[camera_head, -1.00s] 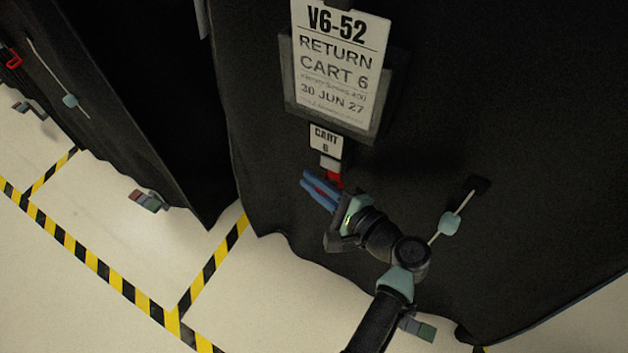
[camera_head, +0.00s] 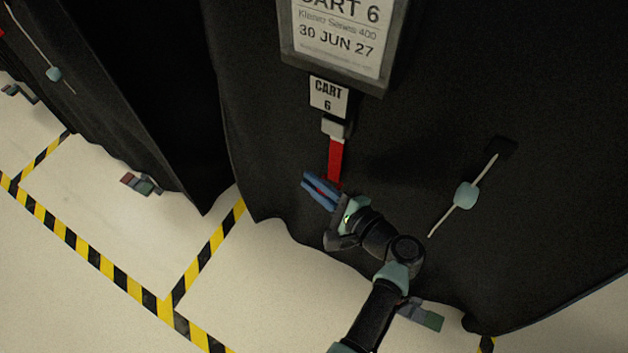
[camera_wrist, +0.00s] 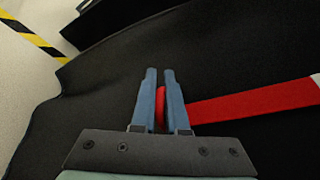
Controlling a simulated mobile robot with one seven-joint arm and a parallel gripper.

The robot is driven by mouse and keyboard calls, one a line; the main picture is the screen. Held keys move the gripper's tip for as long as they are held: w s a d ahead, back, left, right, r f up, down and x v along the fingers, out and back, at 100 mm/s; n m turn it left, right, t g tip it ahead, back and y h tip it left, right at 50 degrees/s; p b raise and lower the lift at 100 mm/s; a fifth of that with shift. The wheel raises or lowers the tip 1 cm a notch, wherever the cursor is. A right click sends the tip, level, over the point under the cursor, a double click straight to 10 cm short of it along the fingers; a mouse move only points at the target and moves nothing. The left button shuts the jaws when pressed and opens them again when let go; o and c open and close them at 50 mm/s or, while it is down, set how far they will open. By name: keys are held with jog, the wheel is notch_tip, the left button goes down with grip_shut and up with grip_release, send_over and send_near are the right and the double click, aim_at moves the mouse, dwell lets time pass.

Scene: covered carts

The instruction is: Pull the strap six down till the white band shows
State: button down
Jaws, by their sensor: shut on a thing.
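The red strap (camera_head: 335,160) hangs from a pale grey-white piece (camera_head: 333,128) under the small "CART 6" tag (camera_head: 328,97) on the dark cover. My gripper (camera_head: 309,182) is shut on the strap's lower end, below the tag. In the wrist view the blue fingers (camera_wrist: 160,76) hold a red end between them, and the red strap (camera_wrist: 250,104) runs taut to the right. A white patch (camera_wrist: 316,79) shows at the far right edge there. I cannot tell whether this white is a band on the strap or the piece above it.
A framed sign (camera_head: 340,40) is above the tag. A pale cord with a toggle (camera_head: 466,195) hangs on the cover to the right. Another covered cart (camera_head: 110,110) stands at left. Yellow-black tape (camera_head: 100,275) marks the pale floor below.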

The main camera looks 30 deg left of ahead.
jog(key=c, duration=0.9)
grip_release()
jog(key=shift+f, duration=0.25)
jog(key=shift+r, duration=0.1)
jog(key=p+v, duration=0.3)
jog(key=v, duration=1)
